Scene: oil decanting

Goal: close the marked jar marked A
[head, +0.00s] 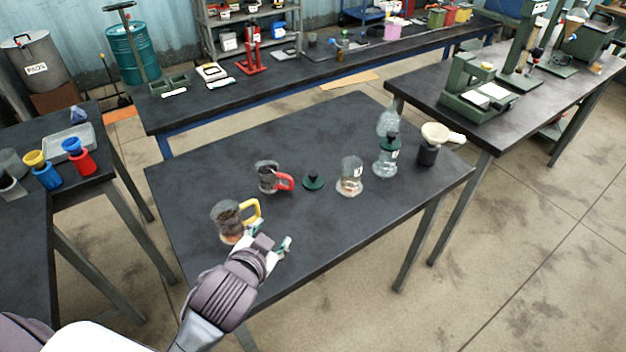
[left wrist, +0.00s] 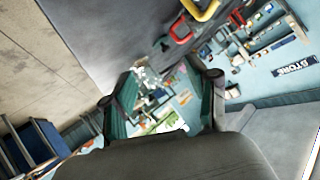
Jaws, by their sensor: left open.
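An open glass jar (head: 351,177) stands on the dark table, right of centre in the head view. A dark green lid (head: 313,181) with a knob lies on the table just left of it. I cannot read a letter A on either jar. My left gripper (head: 275,246) is open and empty near the table's front edge, left of and nearer than the jars and loose lid. Its spread fingers show in the left wrist view (left wrist: 163,75). My right gripper is not in view.
A mug with a yellow handle (head: 229,222) stands close beside my left gripper. A red-handled mug (head: 268,177) is behind it. A clear bottle (head: 389,120) and a dark cup with a pale funnel (head: 428,152) stand at the right. The table's front right is clear.

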